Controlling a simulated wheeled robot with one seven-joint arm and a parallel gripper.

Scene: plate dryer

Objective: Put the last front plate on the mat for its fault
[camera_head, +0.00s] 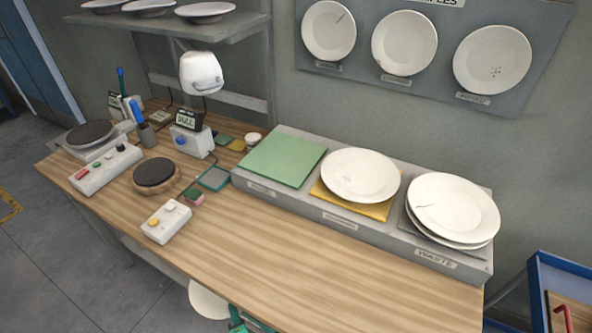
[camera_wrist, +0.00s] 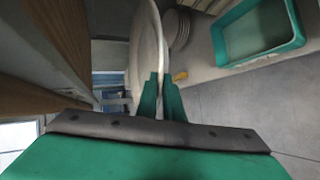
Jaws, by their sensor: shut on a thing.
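My gripper (camera_wrist: 160,98) is shut on the rim of a white plate (camera_wrist: 146,45), which stands edge-on between the green fingers. In the head view the held plate (camera_head: 207,303) is below the table's front edge, largely hidden, with part of my gripper (camera_head: 238,322) beside it. No fault mark shows on its visible part. On the raised grey shelf, the green mat (camera_head: 282,160) is bare. The yellow mat (camera_head: 378,210) bears a white plate (camera_head: 360,175). The grey mat (camera_head: 411,228) over the "WASTE" label bears stacked plates (camera_head: 455,207); the top one has a dark line.
A wall board (camera_head: 430,75) holds three sample plates: one with a line, one seemingly plain, one with dots. A lamp (camera_head: 201,72), a display (camera_head: 188,120) seemingly reading "DULL" and a button box (camera_head: 166,221) stand left. The front table is clear. The wrist view shows a teal tray (camera_wrist: 305,38).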

